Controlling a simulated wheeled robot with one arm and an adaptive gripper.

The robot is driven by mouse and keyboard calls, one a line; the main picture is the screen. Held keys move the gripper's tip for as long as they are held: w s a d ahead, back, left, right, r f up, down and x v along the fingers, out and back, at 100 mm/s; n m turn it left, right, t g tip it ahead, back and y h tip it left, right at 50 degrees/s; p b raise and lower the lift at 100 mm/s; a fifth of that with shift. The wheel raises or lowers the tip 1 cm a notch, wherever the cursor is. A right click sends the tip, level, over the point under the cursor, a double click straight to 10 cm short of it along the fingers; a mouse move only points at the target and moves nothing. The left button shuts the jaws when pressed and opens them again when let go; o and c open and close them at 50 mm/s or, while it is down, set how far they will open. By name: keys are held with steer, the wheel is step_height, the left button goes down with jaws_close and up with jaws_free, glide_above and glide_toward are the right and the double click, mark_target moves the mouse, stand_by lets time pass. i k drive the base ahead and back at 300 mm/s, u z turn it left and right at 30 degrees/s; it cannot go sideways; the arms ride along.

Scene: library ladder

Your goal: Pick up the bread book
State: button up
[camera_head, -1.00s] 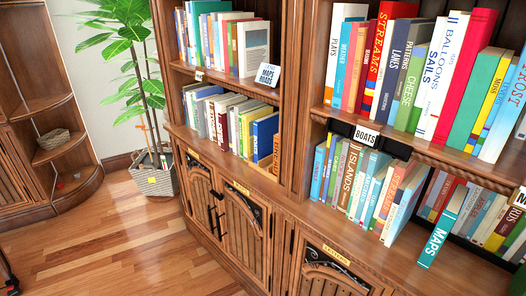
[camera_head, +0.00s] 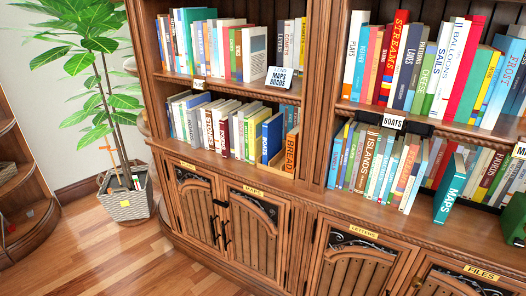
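The bread book (camera_head: 291,152) has an orange spine with dark lettering. It stands upright at the right end of the lower left shelf, against the bookcase's middle upright. A blue book (camera_head: 271,138) stands to its left, with a light wooden piece between them low down.
A teal Maps book (camera_head: 449,190) leans on the lower right shelf. Cabinet doors (camera_head: 253,229) are below. A potted plant (camera_head: 127,198) stands left on the wooden floor (camera_head: 120,262).

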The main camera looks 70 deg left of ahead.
mark_target(293, 136)
steer(key=u, duration=2.15)
steer(key=i, duration=0.5)
steer(key=u, duration=0.05)
steer(key=k, duration=1.25)
steer(key=u, duration=1)
steer(key=i, duration=0.95)
steer(key=u, duration=0.85)
steer(key=i, duration=1.5)
steer(key=z, duration=0.9)
steer(key=i, duration=0.9)
steer(key=z, duration=1.1)
steer(key=i, duration=0.2)
steer(key=z, duration=0.2)
